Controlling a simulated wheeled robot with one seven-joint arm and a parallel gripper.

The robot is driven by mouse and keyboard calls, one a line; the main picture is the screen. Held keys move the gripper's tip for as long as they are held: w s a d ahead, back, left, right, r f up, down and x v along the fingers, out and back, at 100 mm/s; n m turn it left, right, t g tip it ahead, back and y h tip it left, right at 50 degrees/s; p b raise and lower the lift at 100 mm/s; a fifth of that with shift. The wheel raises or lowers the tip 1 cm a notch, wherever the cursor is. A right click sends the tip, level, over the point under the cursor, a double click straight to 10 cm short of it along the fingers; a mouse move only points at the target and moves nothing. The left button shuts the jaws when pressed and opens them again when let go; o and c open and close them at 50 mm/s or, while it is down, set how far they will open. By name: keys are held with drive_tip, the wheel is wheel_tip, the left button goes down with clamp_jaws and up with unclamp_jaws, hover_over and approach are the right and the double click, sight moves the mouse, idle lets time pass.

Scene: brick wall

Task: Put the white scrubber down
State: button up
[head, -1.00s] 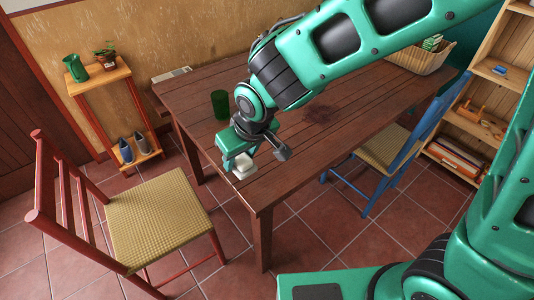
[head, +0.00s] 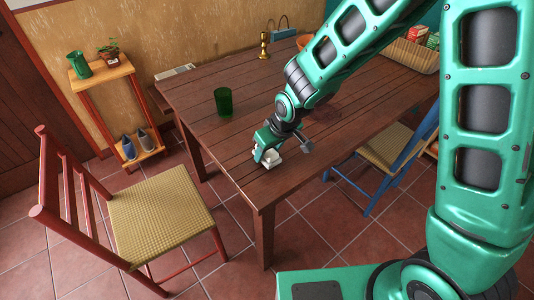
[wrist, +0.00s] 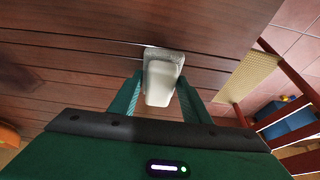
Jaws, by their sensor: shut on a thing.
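The white scrubber (head: 271,157) is at the wooden table's (head: 190,92) near left part, between the fingers of my gripper (head: 265,153). In the wrist view the scrubber (wrist: 162,78) is a pale block between the two green fingers (wrist: 160,100), its far end against or very close to the table top. My gripper is shut on it. I cannot tell whether the scrubber rests fully on the wood.
A green cup (head: 223,101) stands on the table, left of and behind my gripper. A brass candlestick (head: 264,45) and a basket (head: 408,55) are farther back. A red chair (head: 150,212) and a blue chair (head: 390,150) flank the table. Bare wood surrounds the scrubber.

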drive_tip(key=shift+f, duration=0.65)
drive_tip(key=shift+f, duration=0.15)
drive_tip(key=o, duration=1)
drive_tip(key=v, duration=1.2)
